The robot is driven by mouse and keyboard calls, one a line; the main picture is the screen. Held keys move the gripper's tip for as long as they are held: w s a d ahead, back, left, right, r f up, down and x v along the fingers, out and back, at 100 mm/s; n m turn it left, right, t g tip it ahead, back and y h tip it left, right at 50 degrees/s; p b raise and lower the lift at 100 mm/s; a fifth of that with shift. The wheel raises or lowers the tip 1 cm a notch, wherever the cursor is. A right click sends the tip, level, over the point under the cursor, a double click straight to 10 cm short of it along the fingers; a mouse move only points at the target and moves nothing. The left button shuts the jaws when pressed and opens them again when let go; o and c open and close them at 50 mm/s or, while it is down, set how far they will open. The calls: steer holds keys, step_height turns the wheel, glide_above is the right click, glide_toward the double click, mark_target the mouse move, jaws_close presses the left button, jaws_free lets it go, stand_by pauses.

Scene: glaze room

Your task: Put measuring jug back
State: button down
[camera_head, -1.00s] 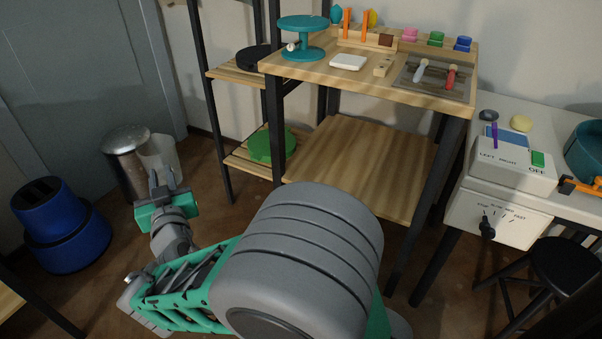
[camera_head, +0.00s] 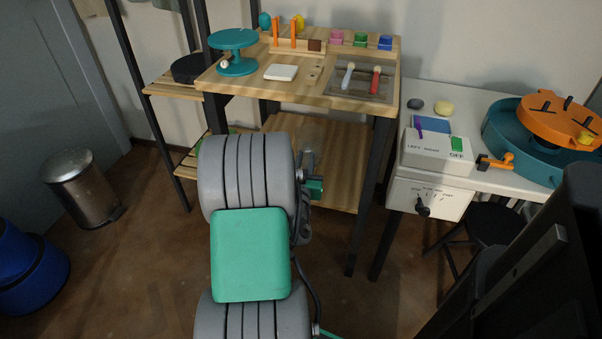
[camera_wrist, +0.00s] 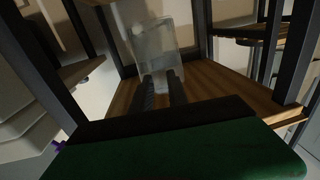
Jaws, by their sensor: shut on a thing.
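The measuring jug (camera_wrist: 148,48) is a clear, pale vessel at the top middle of the wrist view. My gripper (camera_wrist: 163,82) is shut on it, with two dark fingers reaching to its lower part. The jug looks slightly tilted in that view. In the head view my gripper (camera_head: 312,178) shows only in part beside my arm, in front of the workbench's lower shelf (camera_head: 338,150).
The bench top (camera_head: 225,82) holds a teal turntable (camera_head: 236,66), a white block (camera_head: 281,72) and a tool tray (camera_head: 360,88). A white table with a control box (camera_head: 436,152) stands right, above a black stool (camera_head: 488,228). A metal bin (camera_head: 82,187) stands left, on open floor.

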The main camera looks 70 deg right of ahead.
steer(key=s+d+m+g, duration=0.1)
steer(key=s+d+g, duration=0.1)
steer(key=s, duration=0.5)
steer(key=shift+h, duration=0.3)
steer(key=w+f+b, duration=0.1)
steer(key=w+b, duration=0.1)
steer(key=w+d+f+b, duration=0.1)
steer(key=w+f+b, duration=0.1)
steer(key=w, duration=0.1)
steer(key=w+d+f+b, duration=0.1)
steer(key=w+f+b, duration=0.1)
steer(key=w, duration=0.1)
steer(key=shift+w+d, duration=0.1)
steer(key=shift+w, duration=0.05)
steer(key=shift+w+d+f+b, duration=0.25)
steer(key=shift+w+f+b, duration=0.7)
steer(key=shift+f, duration=0.55)
steer(key=shift+w+d+f+b, duration=0.3)
steer(key=shift+w+f+b, duration=0.4)
steer(key=shift+f+b, duration=0.6)
steer(key=shift+w+d+f+b, duration=0.25)
steer(key=shift+w+f+b, duration=0.55)
steer(key=shift+f, duration=0.9)
steer(key=c, duration=1.3)
jaws_free()
steer(key=shift+r, duration=0.1)
